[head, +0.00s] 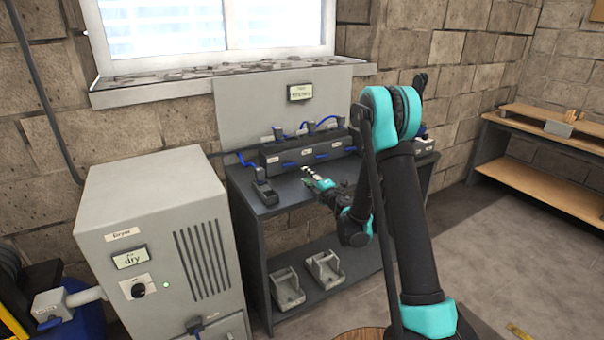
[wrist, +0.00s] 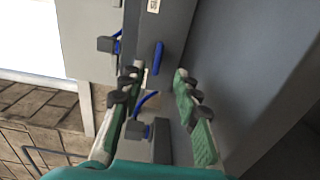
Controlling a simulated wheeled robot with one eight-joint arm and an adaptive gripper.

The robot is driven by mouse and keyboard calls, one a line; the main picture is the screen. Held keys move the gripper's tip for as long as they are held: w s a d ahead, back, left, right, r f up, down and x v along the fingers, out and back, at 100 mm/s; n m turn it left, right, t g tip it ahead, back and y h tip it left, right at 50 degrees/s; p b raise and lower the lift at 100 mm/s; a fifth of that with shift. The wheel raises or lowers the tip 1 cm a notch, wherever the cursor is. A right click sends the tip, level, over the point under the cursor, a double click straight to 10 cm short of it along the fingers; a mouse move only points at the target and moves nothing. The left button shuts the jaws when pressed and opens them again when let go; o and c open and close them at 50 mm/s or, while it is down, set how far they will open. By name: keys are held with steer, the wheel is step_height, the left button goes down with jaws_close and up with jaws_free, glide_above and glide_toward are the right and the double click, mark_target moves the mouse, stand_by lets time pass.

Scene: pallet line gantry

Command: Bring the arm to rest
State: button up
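My arm, black with teal joints, rises at the right of the head view, bends over at the top and reaches down toward the dark workbench (head: 330,182). My gripper (head: 308,174) is above the bench top, in front of a dark box with blue plugs and cables (head: 300,153). In the wrist view my gripper (wrist: 156,78) has its two green-padded fingers spread apart. I see nothing held between them. A blue cable and a dark plug (wrist: 138,130) show beyond the fingers, but I cannot tell how far off they are.
A grey dryer cabinet (head: 150,215) labelled "dry" stands left of the bench. A small dark device (head: 265,192) sits on the bench top. Two grey holders (head: 287,288) stand on the lower shelf. A wooden bench (head: 540,180) is at the right, with open floor before it.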

steer(key=shift+s+d, duration=0.3)
steer(key=shift+s, duration=0.2)
